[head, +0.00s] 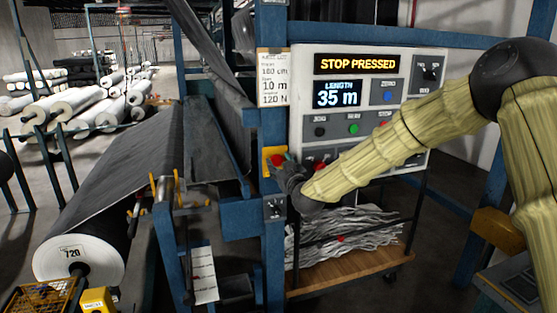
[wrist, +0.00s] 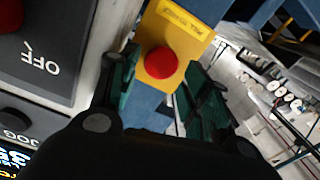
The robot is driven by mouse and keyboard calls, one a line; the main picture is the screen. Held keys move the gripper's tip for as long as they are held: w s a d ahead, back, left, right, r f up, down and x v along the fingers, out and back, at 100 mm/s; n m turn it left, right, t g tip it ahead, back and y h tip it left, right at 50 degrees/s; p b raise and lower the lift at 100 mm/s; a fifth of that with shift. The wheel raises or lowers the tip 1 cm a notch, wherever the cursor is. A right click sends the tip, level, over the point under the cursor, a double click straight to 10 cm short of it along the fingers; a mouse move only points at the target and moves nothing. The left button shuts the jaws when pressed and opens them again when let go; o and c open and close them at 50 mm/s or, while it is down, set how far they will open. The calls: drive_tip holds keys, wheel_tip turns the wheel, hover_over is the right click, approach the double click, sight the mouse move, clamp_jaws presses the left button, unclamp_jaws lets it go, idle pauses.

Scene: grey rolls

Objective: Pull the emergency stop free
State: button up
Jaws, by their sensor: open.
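The emergency stop is a red mushroom button (wrist: 161,63) on a yellow plate (wrist: 187,30), in the upper middle of the wrist view. In the head view the red button (head: 278,159) shows on the yellow plate (head: 268,153) on the blue post, left of the control panel. My gripper (wrist: 160,85) is open, with its green-padded fingers on either side of the button in the picture. I cannot tell whether they touch it. In the head view my gripper (head: 280,168) is right in front of the plate. The panel display (head: 357,64) reads "STOP PRESSED".
The control panel (head: 420,55) stands close beside the gripper, with a red knob marked OFF (wrist: 10,15) near it in the wrist view. A large grey roll (head: 80,250) is at the left. A wooden cart (head: 345,272) with grey strips stands below.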

drive_tip(key=shift+x, duration=1.15)
clamp_jaws()
drive_tip(key=shift+s+d+f+b, duration=0.2)
drive_tip(key=shift+s+b, duration=0.25)
drive_tip(key=shift+s, duration=0.35)
unclamp_jaws()
drive_tip(key=shift+s+d+r, duration=0.15)
drive_tip(key=shift+s+r, duration=0.05)
drive_tip(key=shift+w, duration=0.1)
drive_tip(key=shift+f, duration=0.1)
